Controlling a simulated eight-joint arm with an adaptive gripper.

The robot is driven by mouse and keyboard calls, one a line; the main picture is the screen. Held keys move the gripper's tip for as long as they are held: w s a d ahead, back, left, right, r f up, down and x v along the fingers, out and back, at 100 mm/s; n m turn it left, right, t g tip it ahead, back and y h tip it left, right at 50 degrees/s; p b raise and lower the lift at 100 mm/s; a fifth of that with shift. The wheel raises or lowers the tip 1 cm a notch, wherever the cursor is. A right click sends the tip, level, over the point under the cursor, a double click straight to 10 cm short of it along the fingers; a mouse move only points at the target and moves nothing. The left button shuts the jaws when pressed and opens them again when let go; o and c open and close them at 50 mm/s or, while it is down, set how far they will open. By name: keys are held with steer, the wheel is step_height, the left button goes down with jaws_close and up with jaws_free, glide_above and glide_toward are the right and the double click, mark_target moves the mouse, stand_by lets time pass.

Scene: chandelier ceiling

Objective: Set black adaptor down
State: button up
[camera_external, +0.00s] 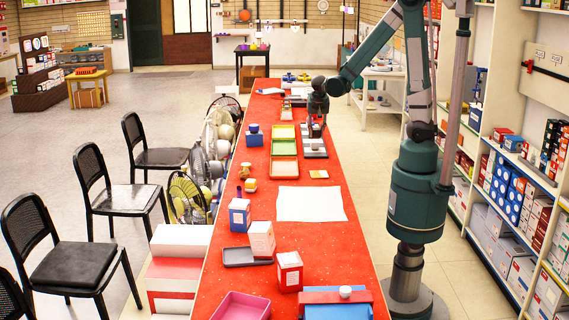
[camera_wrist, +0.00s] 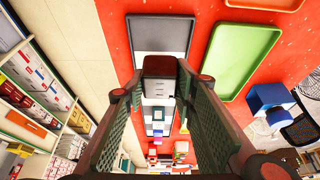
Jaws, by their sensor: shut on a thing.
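The black adaptor (camera_wrist: 160,66) is a small dark block with a pale grey face, between the fingertips of my gripper (camera_wrist: 161,88) in the wrist view. My gripper is shut on it from both sides. A grey tray (camera_wrist: 160,28) appears just beyond the adaptor in the wrist view. In the external view my gripper (camera_external: 316,118) points down over the right side of the red table (camera_external: 235,285), near grey trays (camera_external: 316,154). The adaptor is small and partly hidden there, and I cannot tell whether it touches anything below.
A green tray (camera_wrist: 250,60) and an orange tray (camera_external: 284,167) lie beside the grey one. A white sheet (camera_external: 310,203) lies closer to the external camera, with several boxes (camera_external: 262,238) nearer still. Shelves (camera_external: 510,190) stand on the right, and chairs (camera_external: 120,198) on the left.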

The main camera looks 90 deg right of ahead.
steer(key=w+a+p, duration=0.1)
steer(key=w+a, duration=0.1)
steer(key=w, duration=1.6)
steer(key=w+a, duration=0.3)
steer(key=w, duration=1.5)
steer(key=shift+w+a+p, duration=0.15)
steer(key=shift+w+p, duration=0.05)
steer(key=shift+p, duration=0.2)
steer(key=shift+f, duration=0.15)
steer(key=shift+f+b, duration=0.3)
steer(key=shift+f, duration=2.8)
steer(key=shift+f, duration=1.85)
steer(key=shift+f+b, duration=0.25)
steer(key=shift+b, duration=0.1)
